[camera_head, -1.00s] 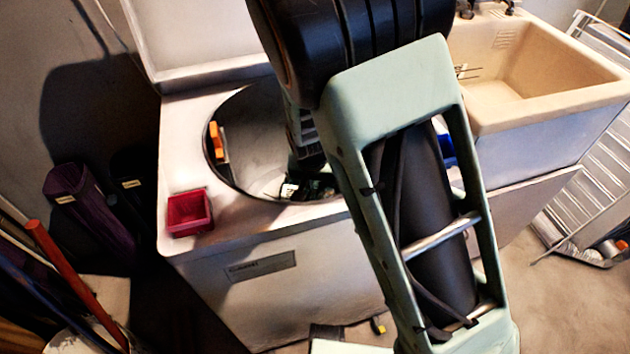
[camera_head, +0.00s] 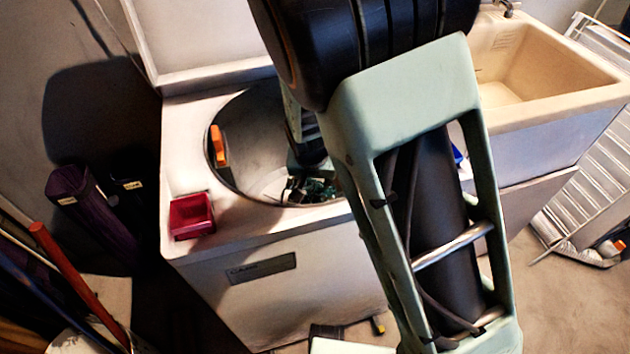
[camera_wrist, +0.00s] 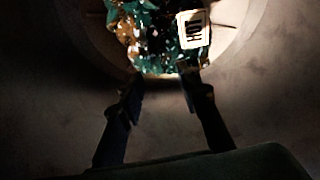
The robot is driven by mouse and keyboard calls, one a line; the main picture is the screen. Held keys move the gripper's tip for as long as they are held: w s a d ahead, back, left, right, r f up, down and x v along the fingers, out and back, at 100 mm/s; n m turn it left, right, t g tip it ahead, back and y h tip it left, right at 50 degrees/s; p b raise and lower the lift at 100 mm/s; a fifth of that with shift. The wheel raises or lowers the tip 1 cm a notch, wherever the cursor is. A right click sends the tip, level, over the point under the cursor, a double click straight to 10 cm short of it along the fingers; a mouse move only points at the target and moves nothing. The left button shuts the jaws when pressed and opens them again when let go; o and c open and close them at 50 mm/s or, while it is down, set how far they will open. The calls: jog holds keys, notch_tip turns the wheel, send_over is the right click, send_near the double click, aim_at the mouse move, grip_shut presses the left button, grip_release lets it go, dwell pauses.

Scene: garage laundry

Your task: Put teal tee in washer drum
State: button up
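The washer (camera_head: 270,262) stands with its lid up, and its round drum (camera_head: 262,140) is open at the top. A crumpled teal, brown and dark patterned bundle (camera_wrist: 150,35), seemingly cloth, lies in a pale round area in the wrist view, with a white slotted piece (camera_wrist: 193,28) on it. Teal bits also show low in the drum in the head view (camera_head: 318,190). I cannot tell if this is the teal tee. My gripper (camera_wrist: 162,82) reaches into the drum. Its fingers are apart, with tips at the bundle's near edge. Any contact is unclear.
An orange piece (camera_head: 219,146) sits at the drum's left rim. A red box (camera_head: 191,215) stands on the washer's front left corner. A beige sink (camera_head: 530,75) is to the right, with a white rack (camera_head: 590,180) beyond. A blue item (camera_head: 457,154) is partly hidden behind my arm.

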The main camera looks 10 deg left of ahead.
jog(key=p+v, duration=0.3)
jog(key=v, duration=0.7)
jog(key=shift+s, duration=0.1)
